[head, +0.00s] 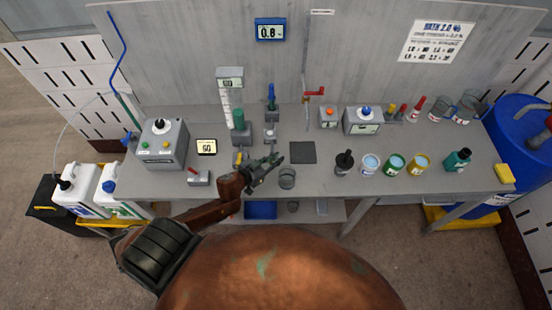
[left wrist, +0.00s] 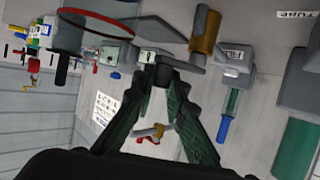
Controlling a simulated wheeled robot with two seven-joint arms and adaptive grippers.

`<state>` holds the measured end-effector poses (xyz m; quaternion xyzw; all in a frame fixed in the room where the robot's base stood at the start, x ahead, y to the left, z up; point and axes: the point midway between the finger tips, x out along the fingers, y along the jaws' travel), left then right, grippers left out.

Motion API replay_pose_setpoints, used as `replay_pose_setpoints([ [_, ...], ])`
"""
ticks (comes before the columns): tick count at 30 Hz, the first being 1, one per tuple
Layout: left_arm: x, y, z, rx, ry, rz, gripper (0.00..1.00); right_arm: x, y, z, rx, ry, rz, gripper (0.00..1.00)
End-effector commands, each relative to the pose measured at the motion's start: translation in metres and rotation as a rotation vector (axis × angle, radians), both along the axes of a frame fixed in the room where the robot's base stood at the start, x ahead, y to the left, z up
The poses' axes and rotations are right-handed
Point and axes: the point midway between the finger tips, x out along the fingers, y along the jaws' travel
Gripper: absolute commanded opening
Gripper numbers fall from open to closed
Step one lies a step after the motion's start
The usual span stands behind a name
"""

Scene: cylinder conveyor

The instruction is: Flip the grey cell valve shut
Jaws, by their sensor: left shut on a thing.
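A brass cylindrical body (left wrist: 205,33) stands right beside that part; I take the two to be the grey cell valve. The contact is partly hidden by the fingertips, and the lever's exact angle is hard to tell. In the head view my gripper covers most of this spot. My right gripper is not in view.
A green column (head: 238,127), a blue-handled valve (head: 271,93) and a red-handled tap (head: 314,93) stand behind my gripper. Several paint-like pots, including a yellow one (head: 418,163), stand to the right. A dark square pad (head: 303,152) lies bare near the gripper.

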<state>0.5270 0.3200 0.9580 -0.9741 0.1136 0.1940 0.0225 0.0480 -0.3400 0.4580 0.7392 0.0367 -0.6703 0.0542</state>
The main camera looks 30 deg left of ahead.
Motion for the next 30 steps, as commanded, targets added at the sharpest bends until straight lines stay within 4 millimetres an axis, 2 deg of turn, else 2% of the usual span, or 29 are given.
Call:
replay_pose_setpoints([
  [9, -0.006, 0.006, 0.001, 0.007, 0.003, -0.228, 0.00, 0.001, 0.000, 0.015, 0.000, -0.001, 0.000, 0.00],
  [15, -0.010, 0.010, -0.001, 0.003, 0.000, -0.368, 0.00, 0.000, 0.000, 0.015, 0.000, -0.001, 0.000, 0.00],
  [29, -0.013, 0.013, -0.001, -0.001, 0.001, -0.412, 0.00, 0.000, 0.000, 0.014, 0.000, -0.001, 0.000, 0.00],
  [30, -0.013, 0.013, -0.001, -0.001, 0.001, -0.412, 0.15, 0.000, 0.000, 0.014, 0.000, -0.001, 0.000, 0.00],
])
